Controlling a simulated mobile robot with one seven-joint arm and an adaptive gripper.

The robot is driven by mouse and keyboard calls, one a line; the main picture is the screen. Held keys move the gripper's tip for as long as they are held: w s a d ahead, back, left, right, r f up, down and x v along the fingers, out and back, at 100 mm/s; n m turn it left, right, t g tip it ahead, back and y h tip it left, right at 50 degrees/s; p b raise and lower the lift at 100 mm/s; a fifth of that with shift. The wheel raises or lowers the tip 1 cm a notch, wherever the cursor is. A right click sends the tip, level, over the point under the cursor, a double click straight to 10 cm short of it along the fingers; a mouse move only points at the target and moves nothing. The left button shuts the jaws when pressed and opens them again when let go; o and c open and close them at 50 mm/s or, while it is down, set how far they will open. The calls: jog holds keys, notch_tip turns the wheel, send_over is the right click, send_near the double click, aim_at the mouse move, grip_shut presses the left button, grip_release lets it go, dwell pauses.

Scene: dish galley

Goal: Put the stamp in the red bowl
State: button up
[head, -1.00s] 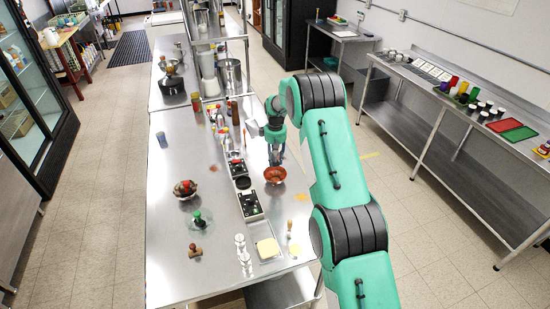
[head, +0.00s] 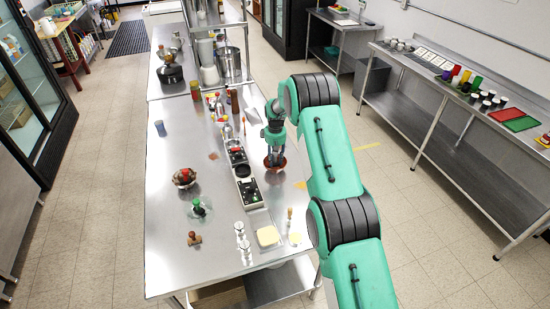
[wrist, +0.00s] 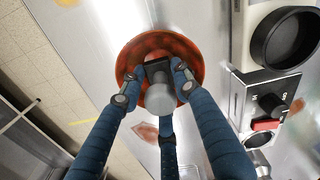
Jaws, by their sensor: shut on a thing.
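The red bowl (head: 281,163) stands on the steel table at its right side, partly hidden behind my gripper in the head view. In the wrist view the bowl (wrist: 128,58) lies directly under the fingers. My gripper (wrist: 155,80) is shut on a stamp (wrist: 160,98) with a round grey knob and a dark block. The stamp is over the bowl's inside; I cannot tell whether it touches the bottom. In the head view my gripper (head: 274,158) points down at the bowl, and the held stamp is hard to make out.
A black and white device (head: 248,192) with dark round tops stands just left of the bowl. A brown wooden-knobbed piece (head: 194,238), a bowl with dark and red contents (head: 184,177) and a green-topped item (head: 198,208) are further left. Bottles stand behind. The table's right edge is close.

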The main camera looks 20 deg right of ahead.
jog(key=shift+f, duration=0.2)
jog(key=o, duration=1.2)
jog(key=shift+o, duration=0.2)
jog(key=shift+r+p, duration=0.85)
jog(key=shift+r, duration=2.65)
